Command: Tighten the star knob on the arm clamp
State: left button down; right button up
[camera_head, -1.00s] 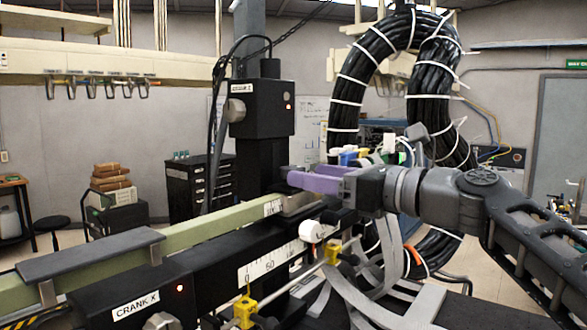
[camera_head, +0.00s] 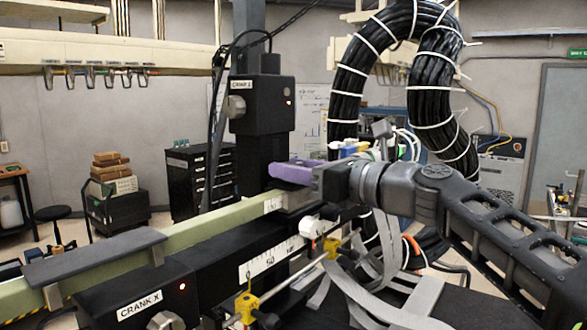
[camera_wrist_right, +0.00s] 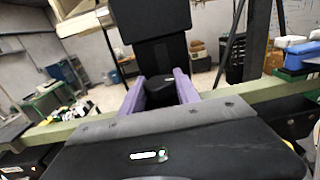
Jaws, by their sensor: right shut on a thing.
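My right gripper (camera_head: 277,170) has purple fingers and reaches in from the right, above the green beam (camera_head: 215,222). Its tips are at the front of the black column (camera_head: 268,150). In the right wrist view the two purple fingers of my right gripper (camera_wrist_right: 160,90) stand on either side of a dark part, which I take for the star knob (camera_wrist_right: 161,88). The gripper is shut on it. The knob's lobes cannot be made out, and in the head view the fingers hide it. My left gripper is not in view.
A black box labelled CRANK X (camera_head: 140,295) and a scale plate (camera_head: 268,258) sit in front of the beam. A black crank box (camera_head: 262,105) is on the column above my gripper. A thick cable bundle (camera_head: 350,95) arches behind my right arm.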

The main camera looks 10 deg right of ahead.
grip_shut()
jog(key=shift+r+m+t+h, duration=0.1)
jog(key=shift+m+t+h, duration=0.2)
jog(key=shift+m+t+h+p, duration=0.4)
jog(key=shift+m+h+p, duration=0.1)
jog(key=shift+h+p, duration=0.15)
jog(key=shift+d+m+t+h+p, duration=0.1)
jog(key=shift+m+t+h+p, duration=0.45)
jog(key=shift+m+h, duration=0.85)
jog(key=shift+d+t+h, duration=0.1)
jog(key=shift+t+h, duration=0.35)
jog(key=shift+h, duration=0.7)
jog(key=m+h, duration=0.2)
jog(key=h, duration=0.1)
jog(key=m+h, duration=0.1)
jog(key=h, duration=0.1)
jog(key=shift+a+m, duration=0.25)
jog(key=shift+m, duration=0.15)
jog(key=shift+a+m+g+h, duration=0.1)
jog(key=shift+m+g+h, duration=0.15)
jog(key=shift+m+h, duration=0.95)
jog(key=shift+m+g+h, duration=0.25)
jog(key=shift+m+h, duration=0.45)
jog(key=shift+h, duration=1.3)
